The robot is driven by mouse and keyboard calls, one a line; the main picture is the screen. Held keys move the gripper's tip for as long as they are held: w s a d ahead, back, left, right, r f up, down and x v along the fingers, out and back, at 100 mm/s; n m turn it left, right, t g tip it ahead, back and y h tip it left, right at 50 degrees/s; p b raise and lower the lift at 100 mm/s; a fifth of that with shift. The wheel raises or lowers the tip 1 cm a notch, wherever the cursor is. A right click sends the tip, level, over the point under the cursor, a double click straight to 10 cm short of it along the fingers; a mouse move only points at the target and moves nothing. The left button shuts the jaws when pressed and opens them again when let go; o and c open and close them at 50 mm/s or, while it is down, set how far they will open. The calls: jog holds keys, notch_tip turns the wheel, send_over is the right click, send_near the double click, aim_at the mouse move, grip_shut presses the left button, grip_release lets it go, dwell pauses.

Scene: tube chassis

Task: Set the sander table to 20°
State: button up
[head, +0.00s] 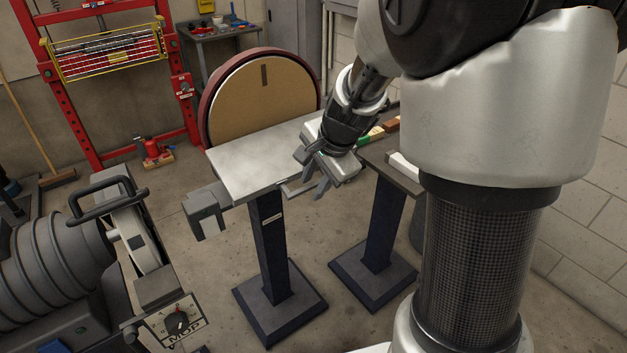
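The disc sander (228,112) has a large tan disc in a dark red housing. Its pale metal table (250,162) stands in front of the disc on a dark blue pedestal. The table looks close to level, but I cannot read an angle. A thin grey bar (291,190) sticks out at the table's right front edge. My gripper (311,175) is at that edge, next to the bar, pointing down and toward the front. Its fingers look spread apart, with nothing seen between them. Whether it touches the bar or table is unclear. No angle scale is readable.
A second dark table (402,172) on a pedestal, holding colored blocks, stands just right of the sander. A grey machine with a labeled dial (178,322) is at the lower left. A red press frame (70,107) stands behind. Bare floor lies around the pedestals.

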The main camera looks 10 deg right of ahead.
jog(key=shift+r, duration=0.1)
jog(key=shift+r, duration=0.25)
jog(key=p+v, duration=0.4)
jog(key=v, duration=1.3)
jog(key=shift+p, duration=0.4)
jog(key=shift+f, duration=0.15)
jog(key=s+a+r+n+t+h, duration=0.1)
jog(key=s+n, duration=0.6)
jog(key=s, duration=0.1)
jog(key=s+a+r+n+h, duration=0.1)
jog(key=s+a+n, duration=0.1)
jog(key=s+n, duration=0.5)
notch_tip(320, 180, up, 13)
jog(key=s+p, duration=0.1)
jog(key=p, duration=1.2)
jog(key=shift+d+m, duration=0.15)
jog(key=shift+m, duration=0.15)
